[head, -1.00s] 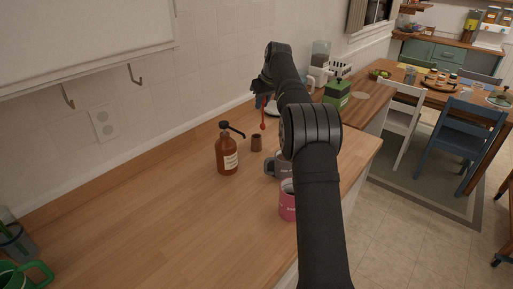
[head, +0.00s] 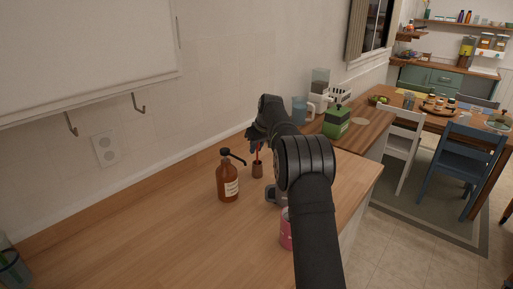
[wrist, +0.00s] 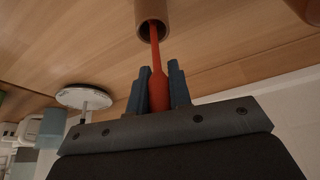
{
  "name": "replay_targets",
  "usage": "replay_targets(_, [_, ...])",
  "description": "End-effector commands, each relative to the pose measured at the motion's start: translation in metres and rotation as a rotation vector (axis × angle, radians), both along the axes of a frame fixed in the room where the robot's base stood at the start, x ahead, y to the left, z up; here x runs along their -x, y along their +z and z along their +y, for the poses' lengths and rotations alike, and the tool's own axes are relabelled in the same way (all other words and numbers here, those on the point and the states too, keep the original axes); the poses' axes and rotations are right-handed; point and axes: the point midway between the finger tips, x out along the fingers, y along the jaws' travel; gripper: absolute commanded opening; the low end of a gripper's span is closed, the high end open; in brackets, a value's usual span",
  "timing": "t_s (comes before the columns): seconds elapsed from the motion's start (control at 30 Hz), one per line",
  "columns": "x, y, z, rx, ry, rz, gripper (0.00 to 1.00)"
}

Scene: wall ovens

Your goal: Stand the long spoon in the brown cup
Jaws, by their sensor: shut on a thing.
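The long red spoon (wrist: 155,55) is held between the two blue-grey fingers of my gripper (wrist: 158,80) in the wrist view. Its far end goes into the mouth of the brown cup (wrist: 152,14), and that end is hidden inside. In the head view the brown cup (head: 257,170) stands on the wooden counter, right of the amber bottle. A short red stretch of the spoon (head: 257,153) shows just above it, below my gripper (head: 256,140). The fingers are small and dark there.
An amber pump bottle (head: 228,180) stands close to the left of the cup. A grey mug (head: 271,193) and a pink mug (head: 286,230) are partly hidden behind my arm. A round white object (wrist: 85,97) lies beyond in the wrist view.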

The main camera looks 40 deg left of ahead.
Motion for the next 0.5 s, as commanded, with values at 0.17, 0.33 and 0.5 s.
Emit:
replay_targets(0.17, [0.0000,-0.0032,0.0000,0.000,0.000,0.000,0.22])
replay_targets(0.33, [0.0000,-0.0030,0.0001,0.000,0.000,0.000,0.40])
replay_targets(0.5, [0.0000,-0.0027,0.0000,0.000,0.000,0.000,0.40])
